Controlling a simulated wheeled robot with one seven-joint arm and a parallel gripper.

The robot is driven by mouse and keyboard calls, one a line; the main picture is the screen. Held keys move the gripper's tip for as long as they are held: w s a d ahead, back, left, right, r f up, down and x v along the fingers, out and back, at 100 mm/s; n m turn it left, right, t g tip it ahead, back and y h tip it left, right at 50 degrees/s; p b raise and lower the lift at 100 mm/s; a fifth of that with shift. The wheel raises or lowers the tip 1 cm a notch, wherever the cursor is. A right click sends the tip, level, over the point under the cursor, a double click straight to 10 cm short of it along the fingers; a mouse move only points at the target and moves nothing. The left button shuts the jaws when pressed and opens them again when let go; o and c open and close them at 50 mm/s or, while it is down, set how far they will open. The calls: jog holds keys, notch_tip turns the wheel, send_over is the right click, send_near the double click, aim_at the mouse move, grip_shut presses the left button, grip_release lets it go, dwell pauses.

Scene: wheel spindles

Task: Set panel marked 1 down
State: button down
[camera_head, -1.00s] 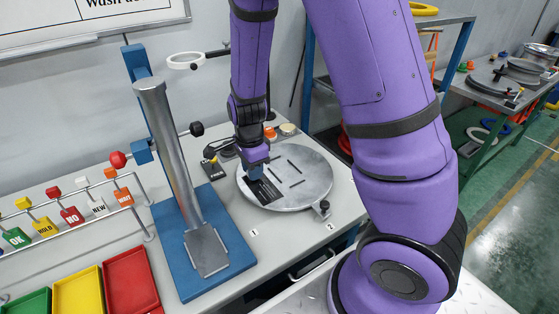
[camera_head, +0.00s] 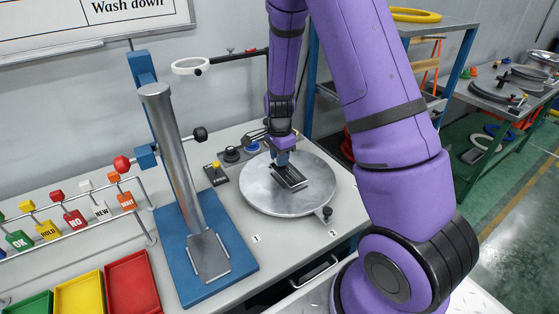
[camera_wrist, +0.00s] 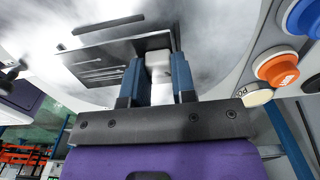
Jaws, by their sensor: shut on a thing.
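A dark slotted panel (camera_head: 290,178) is in my gripper (camera_head: 281,158), over the middle of the round grey metal disc (camera_head: 262,197). In the wrist view the panel (camera_wrist: 112,58) lies beyond the fingers, over the disc (camera_wrist: 215,40). My gripper (camera_wrist: 158,80) is shut on a pale upright piece (camera_wrist: 158,68) at the panel's near edge. No number can be read on the panel. I cannot tell whether its underside touches the disc. Labels 1 (camera_head: 255,239) and 2 (camera_head: 333,234) are on the bench in front of the disc.
A blue stand with a grey post (camera_head: 180,165) rises left of the disc. A ring magnifier (camera_head: 190,66) hangs behind. Blue (camera_wrist: 304,17), orange (camera_wrist: 277,68) and cream buttons (camera_wrist: 255,96) are near the disc's edge. A clamp knob (camera_head: 327,212) sits at its front right.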

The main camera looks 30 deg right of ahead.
jog(key=shift+f, duration=0.7)
jog(key=shift+f, duration=0.1)
jog(key=c, duration=0.9)
grip_release()
jog(key=shift+c, duration=0.2)
notch_tip(320, 180, up, 11)
notch_tip(320, 180, up, 10)
jog(key=n+t, duration=0.1)
jog(key=n, duration=0.3)
send_over(280, 174)
jog(key=s+a+r+n+t, duration=0.2)
jog(key=s+r+n, duration=0.5)
jog(key=s, duration=0.4)
jog(key=s+a+r+n+t, duration=0.2)
jog(key=s+r+n, duration=0.5)
jog(key=s, duration=0.4)
jog(key=shift+s+a, duration=0.25)
jog(key=shift+a, duration=0.1)
